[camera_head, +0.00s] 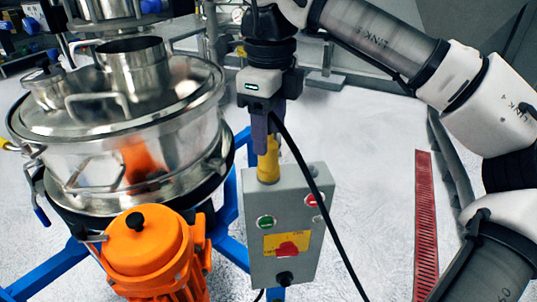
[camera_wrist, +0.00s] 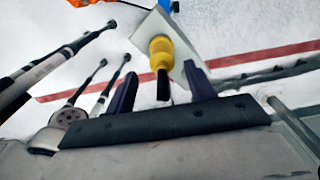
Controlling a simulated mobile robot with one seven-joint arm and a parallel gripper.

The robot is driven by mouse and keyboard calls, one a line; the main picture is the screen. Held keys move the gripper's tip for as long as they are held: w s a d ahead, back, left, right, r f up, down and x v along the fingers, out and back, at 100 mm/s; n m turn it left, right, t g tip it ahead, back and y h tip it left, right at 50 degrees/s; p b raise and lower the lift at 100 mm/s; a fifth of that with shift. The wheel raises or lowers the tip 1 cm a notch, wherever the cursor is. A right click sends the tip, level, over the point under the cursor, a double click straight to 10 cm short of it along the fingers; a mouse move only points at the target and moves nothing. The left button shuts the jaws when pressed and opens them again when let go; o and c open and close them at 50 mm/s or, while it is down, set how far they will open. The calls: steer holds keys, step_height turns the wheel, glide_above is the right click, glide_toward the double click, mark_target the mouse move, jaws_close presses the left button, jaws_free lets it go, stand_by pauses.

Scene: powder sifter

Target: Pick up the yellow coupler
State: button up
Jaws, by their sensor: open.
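The yellow coupler (camera_head: 268,166) stands upright on top of the grey control box. In the wrist view the yellow coupler (camera_wrist: 161,50) shows with a dark stub at its near end, in line with the gap between the fingers. My gripper (camera_head: 265,142) points down from above, at the coupler's upper end. In the wrist view my gripper (camera_wrist: 160,72) is open, with one dark finger on each side of the stub and a visible gap to both. The fingers partly hide the coupler's upper part in the head view.
The grey control box (camera_head: 256,215) has buttons and a red switch on a yellow plate. A black cable hangs across its right side. The steel sifter (camera_head: 120,150) and its orange motor (camera_head: 145,245) stand at left, on a blue frame (camera_head: 50,270). Open floor lies at right.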

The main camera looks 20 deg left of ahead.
mark_target(269, 145)
steer(key=f, duration=0.4)
steer(key=shift+w+f+p, duration=0.2)
steer(key=shift+f+p, duration=0.15)
steer(key=shift+f, duration=0.05)
steer(key=shift+a, duration=0.1)
steer(key=c, duration=1.1)
steer(key=shift+o, duration=0.2)
steer(key=shift+r, duration=0.1)
